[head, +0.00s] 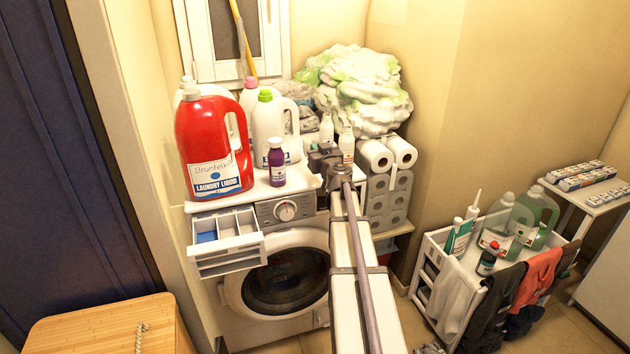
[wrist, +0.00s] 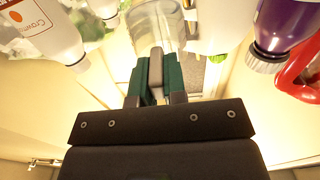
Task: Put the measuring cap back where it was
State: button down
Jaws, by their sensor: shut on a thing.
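The measuring cap, a clear see-through cup (wrist: 158,28), is between the green-padded fingers of my gripper (wrist: 157,75) in the wrist view. The fingers are shut on it. In the head view my gripper (head: 325,158) is over the top of the washing machine, right of the small purple bottle (head: 276,163). The cap is hidden behind my gripper and arm there. I cannot tell whether the cap touches the surface.
A red laundry bottle (head: 212,145) and a white jug with a green cap (head: 268,128) stand left. Small white bottles (head: 346,145) stand close right, with paper rolls (head: 376,156) beyond. The detergent drawer (head: 225,240) is pulled out below.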

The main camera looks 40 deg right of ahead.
aim_at(318, 183)
notch_tip(318, 183, down, 8)
jog(key=b, duration=0.6)
jog(key=shift+f, duration=0.1)
jog(key=shift+r, duration=0.3)
jog(key=shift+f, duration=0.25)
jog(key=c, duration=1.2)
grip_release()
jog(key=shift+r, duration=0.1)
jog(key=shift+r+p, duration=0.3)
jog(key=shift+p, duration=0.1)
jog(key=v, duration=1.2)
jog(key=shift+f, duration=0.15)
